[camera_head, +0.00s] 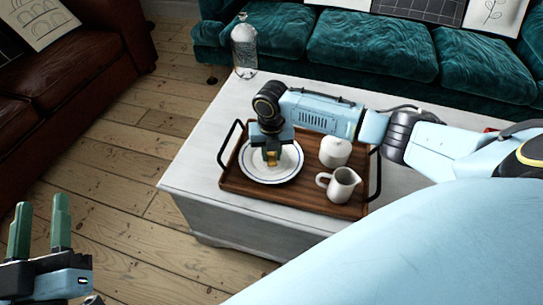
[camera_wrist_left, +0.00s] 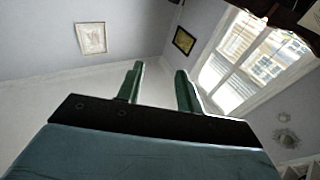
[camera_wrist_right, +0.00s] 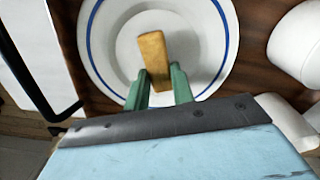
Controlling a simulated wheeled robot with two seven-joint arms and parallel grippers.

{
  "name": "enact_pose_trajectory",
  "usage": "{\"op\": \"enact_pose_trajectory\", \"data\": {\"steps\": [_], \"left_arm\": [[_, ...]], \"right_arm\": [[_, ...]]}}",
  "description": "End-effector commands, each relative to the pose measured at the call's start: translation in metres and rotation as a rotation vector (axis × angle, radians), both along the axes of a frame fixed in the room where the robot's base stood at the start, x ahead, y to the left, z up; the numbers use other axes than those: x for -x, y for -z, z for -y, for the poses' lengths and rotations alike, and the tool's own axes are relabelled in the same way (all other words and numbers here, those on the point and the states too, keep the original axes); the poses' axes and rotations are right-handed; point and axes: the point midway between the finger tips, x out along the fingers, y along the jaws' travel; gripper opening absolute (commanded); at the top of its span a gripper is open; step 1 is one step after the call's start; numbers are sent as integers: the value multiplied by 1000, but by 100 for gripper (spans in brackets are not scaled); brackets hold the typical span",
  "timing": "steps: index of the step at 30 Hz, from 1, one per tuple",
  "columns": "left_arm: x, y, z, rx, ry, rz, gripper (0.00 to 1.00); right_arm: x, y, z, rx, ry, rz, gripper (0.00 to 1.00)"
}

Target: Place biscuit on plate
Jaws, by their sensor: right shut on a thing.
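The biscuit (camera_wrist_right: 154,57) is a golden-brown finger shape. In the right wrist view it lies between the green fingertips of my right gripper (camera_wrist_right: 160,88), which is shut on it. The white plate (camera_wrist_right: 221,25) with a blue ring is behind the biscuit. In the head view my right gripper (camera_head: 271,157) points down over the plate (camera_head: 290,172), and a bit of the biscuit (camera_head: 272,159) shows at its tips. I cannot tell whether the biscuit touches the plate. My left gripper (camera_head: 40,228) is open and empty above the floor, and its fingers (camera_wrist_left: 158,85) are spread in the left wrist view.
The plate stands on a wooden tray (camera_head: 300,199) with black handles, on a pale table (camera_head: 190,165). A white lidded pot (camera_head: 335,151) and a small jug (camera_head: 341,186) stand to its right. A glass bottle (camera_head: 244,50) stands at the table's far left corner.

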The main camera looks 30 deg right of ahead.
Motion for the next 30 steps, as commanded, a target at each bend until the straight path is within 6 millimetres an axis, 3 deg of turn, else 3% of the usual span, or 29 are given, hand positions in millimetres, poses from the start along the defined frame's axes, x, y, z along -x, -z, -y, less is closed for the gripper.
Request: {"op": "enact_pose_trajectory", "data": {"steps": [6, 17, 18, 22, 30], "left_arm": [[4, -16, 2, 30, 6, 93, 36], [4, -17, 2, 33, 6, 102, 36], [4, -18, 2, 34, 7, 105, 36], [4, -18, 2, 33, 6, 104, 36], [4, -18, 2, 33, 6, 104, 36]], "right_arm": [[0, 7, 0, 1, 1, 0, 3], [0, 10, 0, 0, 1, -1, 3], [0, 10, 0, 1, 1, 0, 27], [0, 10, 0, 0, 1, 0, 44], [0, 10, 0, 0, 1, 0, 46]]}}
